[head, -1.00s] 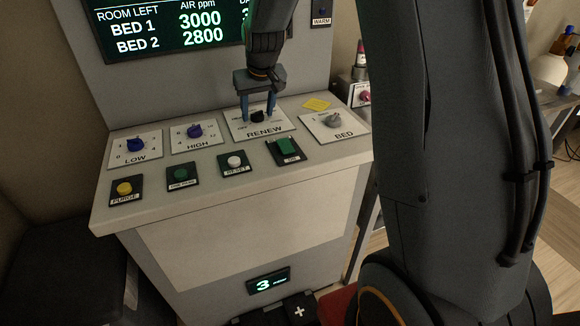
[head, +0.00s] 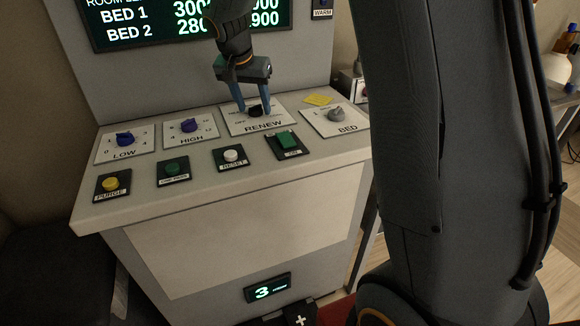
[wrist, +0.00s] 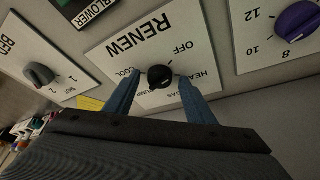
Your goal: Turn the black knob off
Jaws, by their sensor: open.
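The black knob (head: 255,110) sits on the white RENEW plate (head: 262,124) on the console's sloped top. In the wrist view my gripper (wrist: 159,77) is open, with narrow gaps appearing between the fingers and the knob.
Two blue-purple knobs, LOW (head: 124,139) and HIGH (head: 187,126), are to the left. The grey BED knob (head: 336,114) is to the right. The yellow PURGE button (head: 111,184), a green button (head: 172,168), the white RESET button (head: 231,156) and a green switch (head: 286,142) line the front.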

